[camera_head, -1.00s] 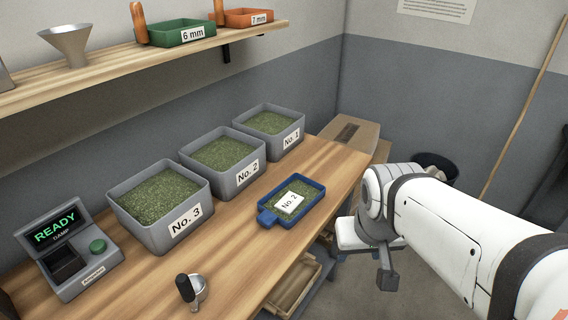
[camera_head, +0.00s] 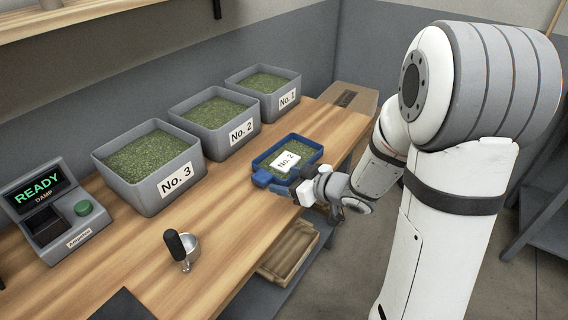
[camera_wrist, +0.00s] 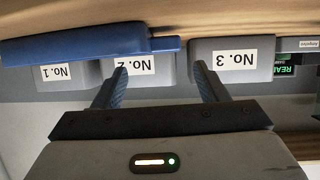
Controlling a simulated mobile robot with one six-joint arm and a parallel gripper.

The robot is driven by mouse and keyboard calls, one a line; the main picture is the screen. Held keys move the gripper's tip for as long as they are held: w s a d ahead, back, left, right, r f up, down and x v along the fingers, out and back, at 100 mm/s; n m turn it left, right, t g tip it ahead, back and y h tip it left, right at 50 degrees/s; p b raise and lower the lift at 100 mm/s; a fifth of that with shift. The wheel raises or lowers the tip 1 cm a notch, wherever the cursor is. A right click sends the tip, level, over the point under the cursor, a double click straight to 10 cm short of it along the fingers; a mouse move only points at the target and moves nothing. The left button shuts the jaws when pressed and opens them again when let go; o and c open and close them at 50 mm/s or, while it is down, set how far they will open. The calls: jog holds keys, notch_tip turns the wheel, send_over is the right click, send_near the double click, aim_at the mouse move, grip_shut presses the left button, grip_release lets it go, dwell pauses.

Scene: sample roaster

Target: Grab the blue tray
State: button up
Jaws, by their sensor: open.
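The blue tray (camera_head: 312,153) lies on the wooden bench near its front edge. It holds green beans and a white card marked No. 2, and its short handle (camera_head: 262,178) points left toward the viewer. In the wrist view the tray (camera_wrist: 75,47) shows upside down at upper left, with its handle (camera_wrist: 166,43) across the space beyond the fingertips. My gripper (camera_head: 284,188) is at the bench's front edge beside the handle. In the wrist view its two blue fingers (camera_wrist: 160,72) are apart with nothing between them. The exact gap to the handle is hard to tell.
Grey bins No. 1 (camera_head: 278,106), No. 2 (camera_head: 240,146) and No. 3 (camera_head: 190,200) stand behind the tray. A metal scoop (camera_head: 186,255) and a meter reading READY (camera_head: 62,225) are to the left. The bench between scoop and tray is clear.

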aim_at(264, 176)
jog(key=shift+w+a+f, duration=0.1)
jog(key=shift+a+f, duration=0.05)
jog(key=shift+a, duration=0.2)
jog(key=x, duration=0.7)
jog(key=shift+a, duration=0.2)
jog(key=c, duration=1.3)
